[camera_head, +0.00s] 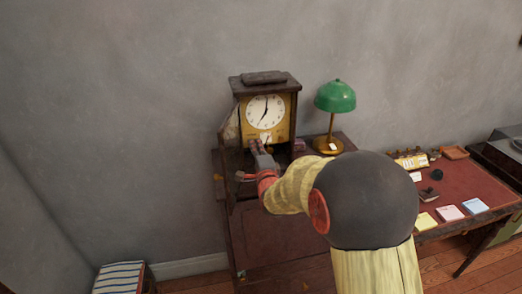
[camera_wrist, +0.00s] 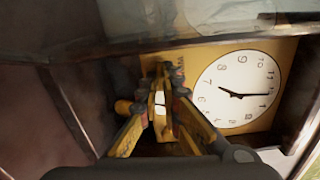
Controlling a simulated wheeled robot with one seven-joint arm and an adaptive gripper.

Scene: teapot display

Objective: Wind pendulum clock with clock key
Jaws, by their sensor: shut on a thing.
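The pendulum clock (camera_head: 292,85) stands upright against the wall on a small table, its door (camera_head: 230,130) swung open to the left. Its white dial (camera_head: 266,111) shows in the head view and, tilted, large in the wrist view (camera_wrist: 236,90). My gripper (camera_head: 261,143) reaches into the clock's open front, just below the dial. In the wrist view its yellow fingers (camera_wrist: 161,90) are shut on a small brass-coloured piece, which seems to be the clock key (camera_wrist: 161,108). The fingers mostly hide the key, and I cannot tell whether its end sits in the clock.
A green lamp (camera_head: 335,97) stands close to the clock's right. A red-topped desk (camera_head: 455,188) with small boxes and coloured cards is further right. The clock's dark frame (camera_wrist: 130,45) closely surrounds my gripper. A striped item (camera_head: 120,277) is on the floor at lower left.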

